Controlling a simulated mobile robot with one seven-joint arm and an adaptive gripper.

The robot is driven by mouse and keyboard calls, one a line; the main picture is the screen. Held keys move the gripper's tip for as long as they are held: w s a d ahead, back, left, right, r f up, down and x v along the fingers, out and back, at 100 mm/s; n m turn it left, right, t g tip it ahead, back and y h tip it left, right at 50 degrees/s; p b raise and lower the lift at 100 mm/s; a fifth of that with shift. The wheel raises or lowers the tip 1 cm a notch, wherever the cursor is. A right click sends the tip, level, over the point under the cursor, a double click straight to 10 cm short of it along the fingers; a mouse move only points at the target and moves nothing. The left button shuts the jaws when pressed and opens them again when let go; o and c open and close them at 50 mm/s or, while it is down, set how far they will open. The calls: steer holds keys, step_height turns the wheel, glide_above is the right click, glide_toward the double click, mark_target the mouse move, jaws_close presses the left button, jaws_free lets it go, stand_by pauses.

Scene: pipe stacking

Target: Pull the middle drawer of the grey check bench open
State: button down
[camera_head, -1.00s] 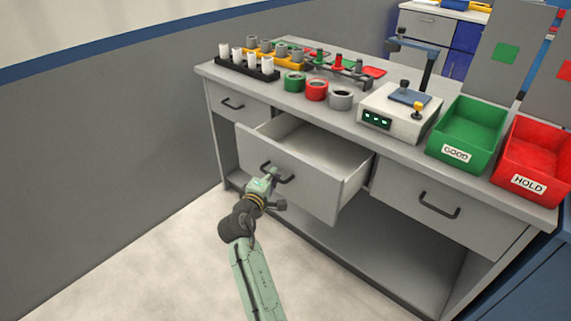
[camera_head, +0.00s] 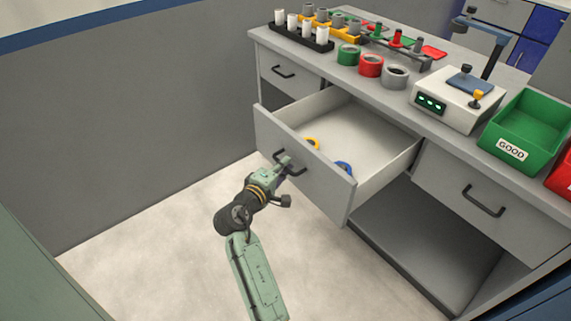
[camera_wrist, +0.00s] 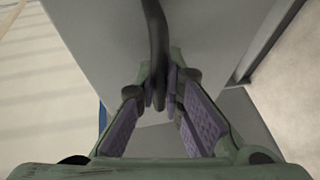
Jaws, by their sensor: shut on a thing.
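The grey check bench (camera_head: 402,104) stands along the wall. Its middle drawer (camera_head: 327,190) is pulled well out, and its inside shows a yellow ring (camera_head: 312,143) and a blue ring (camera_head: 344,167) near the front. The drawer's dark bar handle (camera_head: 298,169) is on its front face. My gripper (camera_head: 284,163) is at this handle. In the wrist view the dark handle (camera_wrist: 155,45) runs down between my gripper's fingers (camera_wrist: 165,98), which are closed on it. The drawer front (camera_wrist: 105,45) fills the area behind.
The left drawer (camera_head: 287,75) and right drawer (camera_head: 475,195) are shut. The bench top holds a rack of white pieces (camera_head: 300,32), coloured rings (camera_head: 371,65), a small device (camera_head: 455,98) and a green GOOD bin (camera_head: 525,130). The floor (camera_head: 150,235) left of my arm is clear.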

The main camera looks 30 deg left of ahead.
steer(key=c, duration=1.7)
jaws_free()
steer(key=s, duration=0.4)
steer(key=s+r, duration=0.1)
steer(key=s, duration=0.3)
steer(key=s+r, duration=0.1)
steer(key=s, duration=0.2)
steer(key=shift+s+d+r, duration=0.1)
steer(key=shift+s+d, duration=0.2)
steer(key=shift+s, duration=0.1)
